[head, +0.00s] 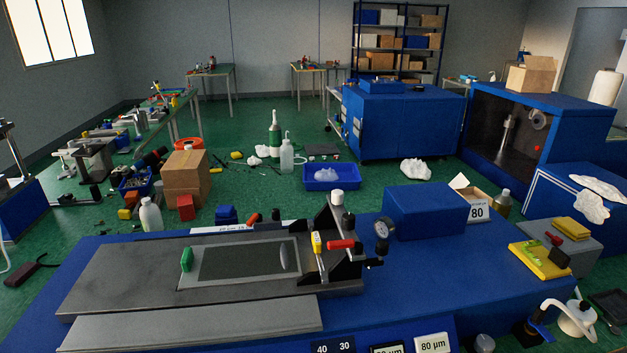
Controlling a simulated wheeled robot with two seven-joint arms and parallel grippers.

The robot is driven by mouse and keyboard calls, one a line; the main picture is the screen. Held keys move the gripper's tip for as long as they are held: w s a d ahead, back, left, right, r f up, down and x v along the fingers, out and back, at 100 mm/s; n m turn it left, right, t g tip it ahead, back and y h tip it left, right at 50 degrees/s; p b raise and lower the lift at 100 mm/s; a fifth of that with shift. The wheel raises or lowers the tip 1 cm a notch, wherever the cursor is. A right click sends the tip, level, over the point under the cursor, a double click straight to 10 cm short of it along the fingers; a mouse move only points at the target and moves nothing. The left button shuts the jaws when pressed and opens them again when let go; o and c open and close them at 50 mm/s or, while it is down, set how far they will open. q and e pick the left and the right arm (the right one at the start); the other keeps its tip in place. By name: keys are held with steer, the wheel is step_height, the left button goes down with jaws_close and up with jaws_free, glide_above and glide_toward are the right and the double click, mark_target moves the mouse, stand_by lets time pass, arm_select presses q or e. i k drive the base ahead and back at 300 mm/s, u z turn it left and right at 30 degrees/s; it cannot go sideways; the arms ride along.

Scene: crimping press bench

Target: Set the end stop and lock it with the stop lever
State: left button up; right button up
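The blue bench (420,290) fills the foreground and carries a flat grey metal bed (120,281) with a dark rectangular panel (240,263) on it. A small green block (187,259) stands at the panel's left end; I cannot tell whether it is the end stop. At the bed's right end a black bracket (330,222) holds a red-handled lever (342,245) lying roughly level and a yellow-handled part (318,242) standing upright. Which of these is the stop lever is not clear. Neither of my grippers is in view.
A round gauge (383,229) and a blue box (425,209) stand right of the bracket. Number plates (432,344) sit at the front edge. A yellow pad (540,259) lies at the right. The bench top right of the bed is mostly clear.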

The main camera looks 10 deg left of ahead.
mark_target(257, 217)
steer(key=k, duration=0.5)
steer(key=z, duration=1.35)
steer(key=i, duration=0.95)
steer(key=u, duration=1.9)
